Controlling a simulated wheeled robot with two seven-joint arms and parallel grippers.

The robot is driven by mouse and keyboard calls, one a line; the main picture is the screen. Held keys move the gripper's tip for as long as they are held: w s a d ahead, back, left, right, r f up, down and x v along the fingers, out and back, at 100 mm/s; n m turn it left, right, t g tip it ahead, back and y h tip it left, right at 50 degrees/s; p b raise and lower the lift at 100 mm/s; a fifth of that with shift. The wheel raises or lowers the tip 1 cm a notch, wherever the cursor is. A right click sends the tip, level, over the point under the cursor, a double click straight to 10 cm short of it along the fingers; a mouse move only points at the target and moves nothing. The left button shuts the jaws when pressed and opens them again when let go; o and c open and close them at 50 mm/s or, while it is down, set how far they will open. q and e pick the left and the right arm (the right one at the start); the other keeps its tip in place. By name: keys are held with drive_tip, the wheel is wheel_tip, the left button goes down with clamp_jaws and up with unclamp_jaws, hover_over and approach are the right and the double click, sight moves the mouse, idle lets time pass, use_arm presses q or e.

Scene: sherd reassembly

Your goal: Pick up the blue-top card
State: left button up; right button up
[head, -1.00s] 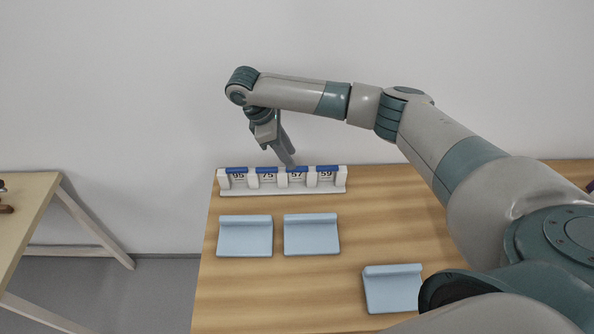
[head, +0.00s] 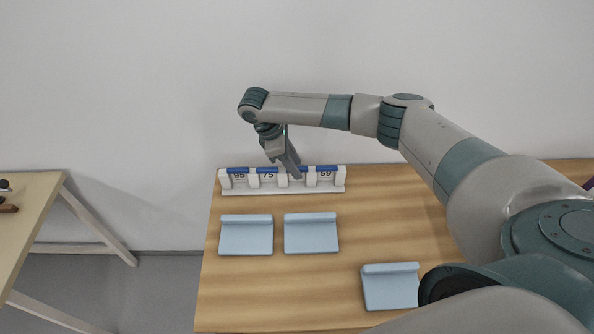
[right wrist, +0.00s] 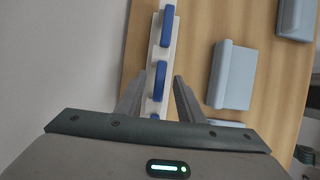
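A white rack (head: 283,188) at the table's back edge holds several blue-top cards in a row. The cards numbered 95 (head: 238,173), 75 (head: 267,173) and 59 (head: 326,172) can be read. The third slot's card is mostly hidden behind my right gripper (head: 294,172). In the right wrist view, my right gripper (right wrist: 162,76) is open, its fingers on either side of the rack line. A blue card top (right wrist: 160,80) shows between the fingers, with another (right wrist: 167,26) farther along. I cannot tell whether the fingers touch the card. My left gripper is not in view.
Three light-blue angled stands lie on the wooden table: one at left (head: 246,236), one in the middle (head: 311,234), one front right (head: 390,288). A wall stands close behind the rack. Another table (head: 35,215) is at the far left. The table's front left is clear.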

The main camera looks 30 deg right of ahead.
clamp_jaws()
drive_tip(key=shift+r, duration=0.1)
wheel_tip(320, 180, up, 10)
drive_tip(key=b, duration=0.2)
idle(0.4)
idle(0.4)
